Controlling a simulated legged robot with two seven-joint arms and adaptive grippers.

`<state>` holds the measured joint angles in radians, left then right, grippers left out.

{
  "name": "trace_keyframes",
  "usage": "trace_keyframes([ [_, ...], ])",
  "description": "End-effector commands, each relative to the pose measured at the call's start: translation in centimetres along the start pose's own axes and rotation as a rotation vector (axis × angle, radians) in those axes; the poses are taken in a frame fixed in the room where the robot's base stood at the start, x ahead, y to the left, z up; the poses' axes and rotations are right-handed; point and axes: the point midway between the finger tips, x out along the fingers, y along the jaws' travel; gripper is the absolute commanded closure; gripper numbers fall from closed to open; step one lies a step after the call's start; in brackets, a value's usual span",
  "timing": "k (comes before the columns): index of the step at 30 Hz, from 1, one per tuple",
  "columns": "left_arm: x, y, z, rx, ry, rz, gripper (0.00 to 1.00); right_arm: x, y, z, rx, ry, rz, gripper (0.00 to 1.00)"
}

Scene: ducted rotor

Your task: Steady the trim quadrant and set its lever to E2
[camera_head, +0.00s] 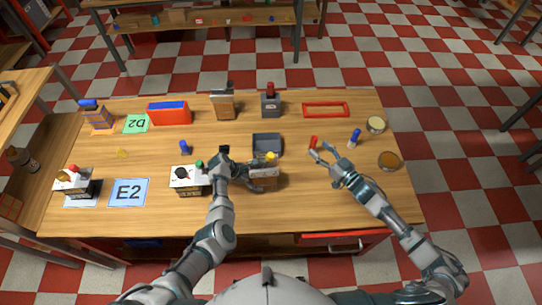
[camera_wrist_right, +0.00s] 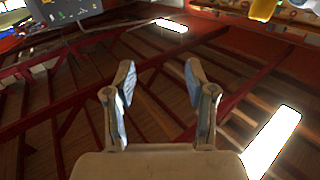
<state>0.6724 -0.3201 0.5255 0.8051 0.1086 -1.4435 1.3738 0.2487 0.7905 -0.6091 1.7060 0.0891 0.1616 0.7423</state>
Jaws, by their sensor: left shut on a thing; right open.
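My left gripper (camera_head: 262,174) is shut on the side of a small box with a yellow knob (camera_head: 271,156), at the front middle of the table. The box is partly hidden by the gripper; I take it for the trim quadrant, but its lever and marks are too small to read. A blue-white card marked E2 (camera_head: 128,192) lies to the left. My right gripper (camera_head: 322,152) is open and empty, close to a small red piece (camera_head: 313,142). In the right wrist view its two fingers (camera_wrist_right: 160,85) are apart with nothing between them.
A white-topped box with a black knob (camera_head: 187,173) stands left of the left gripper. A grey tray (camera_head: 267,145) lies behind the held box. A blue bottle-like piece (camera_head: 354,138) and round dishes (camera_head: 389,161) are at the right. The table's front right (camera_head: 340,210) is clear.

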Motion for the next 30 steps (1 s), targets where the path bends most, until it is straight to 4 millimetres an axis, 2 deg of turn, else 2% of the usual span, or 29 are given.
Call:
trace_keyframes([
  [1,0.1,-0.1,0.0,0.000,0.001,0.000,0.67,0.1,-3.2,0.9,0.034,-0.010,-0.068,0.45],
  [3,0.1,-0.1,0.0,0.000,0.001,-0.001,0.67,-0.2,-6.7,1.9,0.078,-0.024,-0.137,0.45],
  [7,0.1,-0.1,0.0,0.000,0.001,-0.001,0.67,-0.8,-10.4,3.1,0.131,-0.043,-0.209,0.45],
  [11,0.2,-0.1,0.1,0.000,0.001,-0.002,0.67,-0.2,-11.7,3.4,0.149,-0.047,-0.231,0.45],
  [24,0.1,-0.1,0.0,-0.001,0.000,-0.002,0.67,8.1,-13.8,3.7,0.147,-0.048,-0.231,0.45],
  [30,0.1,-0.1,0.0,-0.001,0.001,-0.001,0.67,10.2,-14.2,3.8,0.147,-0.049,-0.229,0.45],
])
